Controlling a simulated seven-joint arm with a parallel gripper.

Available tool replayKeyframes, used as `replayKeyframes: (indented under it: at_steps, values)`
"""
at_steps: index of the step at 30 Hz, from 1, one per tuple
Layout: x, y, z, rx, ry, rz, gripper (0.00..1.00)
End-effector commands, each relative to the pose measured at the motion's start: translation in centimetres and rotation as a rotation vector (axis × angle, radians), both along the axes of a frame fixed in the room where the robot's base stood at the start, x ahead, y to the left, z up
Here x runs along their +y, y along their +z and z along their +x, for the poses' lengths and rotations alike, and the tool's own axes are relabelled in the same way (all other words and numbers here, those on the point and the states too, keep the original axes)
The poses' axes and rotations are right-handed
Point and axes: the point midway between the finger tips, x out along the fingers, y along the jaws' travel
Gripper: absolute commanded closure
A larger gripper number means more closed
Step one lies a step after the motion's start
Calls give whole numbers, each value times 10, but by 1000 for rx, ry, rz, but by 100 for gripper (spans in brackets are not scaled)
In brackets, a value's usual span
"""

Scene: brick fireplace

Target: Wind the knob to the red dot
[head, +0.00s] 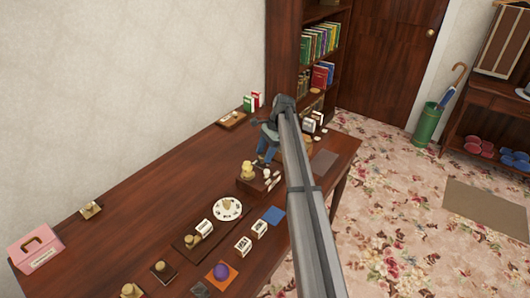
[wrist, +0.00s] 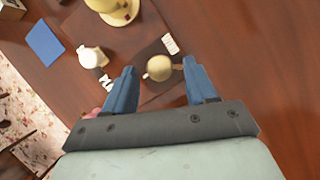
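My gripper (wrist: 159,66) is open in the wrist view, with its two blue fingers apart. A round brass-coloured knob (wrist: 160,69) on a dark square plate lies between the fingertips, with visible gaps on both sides. I cannot tell the height of the fingers over it. A small white label (wrist: 170,44) lies beside the plate. In the head view my gripper (head: 263,156) is above the desk, close behind a wooden block with a yellow piece (head: 248,171); the knob is hidden or too small there. I cannot make out a red dot in either view.
A cream knob-like piece (wrist: 91,58) and a yellow domed piece (wrist: 112,8) are close to the left finger's side. A blue mat (wrist: 45,43) lies farther left. The desk (head: 130,220) holds a pink box (head: 36,247) and a white plate (head: 228,209). Its back left is mostly clear.

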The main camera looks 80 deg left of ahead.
Motion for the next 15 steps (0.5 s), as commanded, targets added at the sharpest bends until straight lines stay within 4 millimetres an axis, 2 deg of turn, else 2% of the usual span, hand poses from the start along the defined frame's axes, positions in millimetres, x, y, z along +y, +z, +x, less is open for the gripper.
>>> replayKeyframes:
  at_steps: [8, 11, 15]
  values:
    - [0, 2, 1, 0, 0, 0, 44]
    - [2, 8, 3, 0, 0, 1, 44]
    - [5, 27, 11, 0, 0, 1, 44]
